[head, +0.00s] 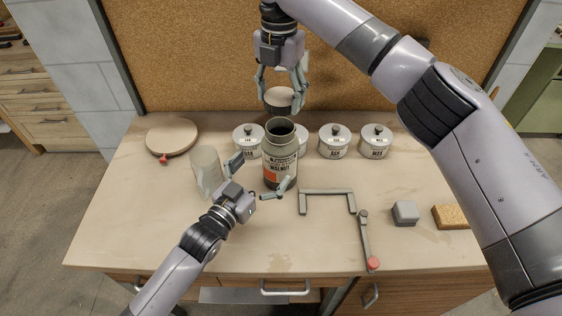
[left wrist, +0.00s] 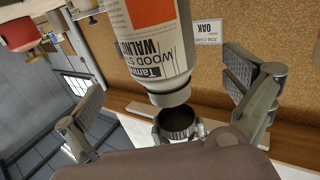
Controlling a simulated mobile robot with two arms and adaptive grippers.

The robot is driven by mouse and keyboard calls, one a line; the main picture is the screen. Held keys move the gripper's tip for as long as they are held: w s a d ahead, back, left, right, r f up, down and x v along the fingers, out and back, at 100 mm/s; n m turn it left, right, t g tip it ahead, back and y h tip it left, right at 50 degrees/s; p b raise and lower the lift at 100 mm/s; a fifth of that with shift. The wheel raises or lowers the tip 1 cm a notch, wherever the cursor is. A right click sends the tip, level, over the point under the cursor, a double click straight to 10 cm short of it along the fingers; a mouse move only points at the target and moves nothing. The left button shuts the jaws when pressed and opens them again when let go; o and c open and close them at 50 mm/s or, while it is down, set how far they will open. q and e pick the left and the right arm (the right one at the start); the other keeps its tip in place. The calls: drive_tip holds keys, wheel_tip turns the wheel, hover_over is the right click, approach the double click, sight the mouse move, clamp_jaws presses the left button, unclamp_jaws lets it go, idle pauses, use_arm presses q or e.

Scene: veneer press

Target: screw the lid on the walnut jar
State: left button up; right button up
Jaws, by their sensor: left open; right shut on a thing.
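The walnut jar (head: 284,158) stands upright on the bench with its mouth open; its orange and white label reads WALNUT. It shows upside down in the left wrist view (left wrist: 155,45). My left gripper (head: 261,174) is open, its fingers spread on the near side of the jar; I cannot tell whether either touches it. My right gripper (head: 281,92) is shut on the lid (head: 279,97), holding it above and slightly behind the jar mouth, apart from it. The lid's dark hollow underside shows in the left wrist view (left wrist: 179,122).
Several white lidded canisters (head: 334,142) stand behind the jar. A pale cylinder (head: 206,172) is close on its left, with a round board (head: 172,136) beyond. A grey crank with a red knob (head: 373,263), grey block (head: 404,212) and tan block (head: 450,216) lie right.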

sight(279, 128)
use_arm(q)
drive_tip(key=x, duration=0.7)
use_arm(e)
drive_tip(key=shift+s+a+r, duration=0.1)
drive_tip(key=shift+s+a, duration=0.05)
drive_tip(key=shift+s, duration=0.05)
use_arm(q)
drive_tip(key=shift+w+d, duration=0.3)
drive_tip(key=shift+w, duration=0.2)
drive_tip(key=c, duration=1.7)
use_arm(e)
drive_tip(key=shift+f, duration=2.5)
drive_tip(key=shift+f, duration=0.9)
drive_tip(key=shift+f, duration=0.5)
